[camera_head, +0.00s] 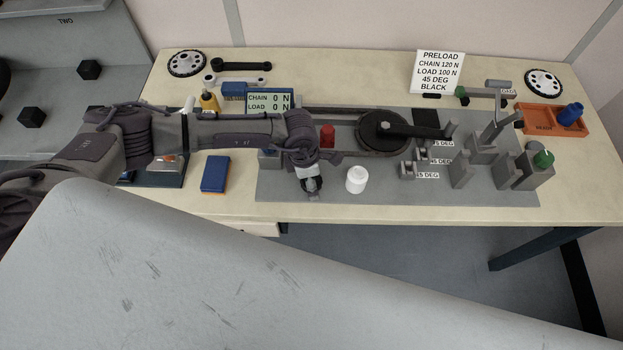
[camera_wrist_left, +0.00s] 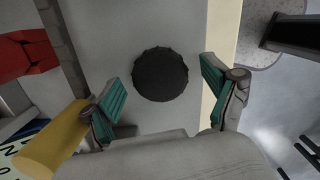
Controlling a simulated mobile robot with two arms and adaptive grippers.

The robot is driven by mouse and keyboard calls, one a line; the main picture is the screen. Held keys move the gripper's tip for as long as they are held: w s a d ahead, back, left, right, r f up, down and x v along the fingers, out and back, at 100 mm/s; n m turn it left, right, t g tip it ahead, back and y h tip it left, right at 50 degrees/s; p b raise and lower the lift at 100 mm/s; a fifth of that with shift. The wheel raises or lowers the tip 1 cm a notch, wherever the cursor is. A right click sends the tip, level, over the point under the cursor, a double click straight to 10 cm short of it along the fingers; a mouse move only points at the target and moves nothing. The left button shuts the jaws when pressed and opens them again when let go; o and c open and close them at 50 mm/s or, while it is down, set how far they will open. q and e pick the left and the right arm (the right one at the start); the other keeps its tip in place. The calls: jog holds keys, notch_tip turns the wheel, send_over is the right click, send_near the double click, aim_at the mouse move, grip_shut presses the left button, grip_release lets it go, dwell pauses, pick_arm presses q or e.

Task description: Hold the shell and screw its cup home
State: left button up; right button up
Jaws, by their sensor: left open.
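My left gripper (camera_head: 312,187) is over the grey mat near the table's front edge in the head view. In the left wrist view its two teal-padded fingers (camera_wrist_left: 162,82) stand apart, open. A round black ribbed-edge piece (camera_wrist_left: 160,66) shows between and beyond them; I cannot tell its height or whether it is touched. In the head view the gripper mostly hides that spot. A white round piece (camera_head: 356,180) stands just right of the gripper. A green-topped grey block (camera_head: 541,163) stands at the right. I cannot tell which part is the shell. My right gripper is not in view.
A red piece (camera_head: 327,136) and a black disc with crank (camera_head: 384,131) sit behind the gripper. Grey angle blocks (camera_head: 461,169) stand right. An orange tray (camera_head: 536,119) and blue piece (camera_head: 571,114) are far right. A display (camera_head: 269,102) reads zero; the sign (camera_head: 440,71) says 45 DEG, BLACK.

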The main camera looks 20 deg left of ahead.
aim_at(317, 182)
pick_arm(q)
jog(key=c, duration=1.2)
jog(key=shift+r, duration=0.2)
jog(key=shift+c, duration=0.2)
jog(key=shift+w+r, duration=0.1)
jog(key=shift+r, duration=0.15)
jog(key=r+b, duration=0.1)
jog(key=d+r+b, duration=0.1)
jog(key=r, duration=0.1)
jog(key=shift+s+d+r, duration=0.1)
jog(key=shift+s+r, duration=0.1)
jog(key=shift+r, duration=0.1)
jog(key=s+d+r+b, duration=0.2)
jog(key=d+r+b, duration=0.2)
jog(key=d, duration=0.6)
notch_tip(317, 182, up, 3)
jog(key=shift+s+f, duration=0.15)
jog(key=shift+s, duration=0.1)
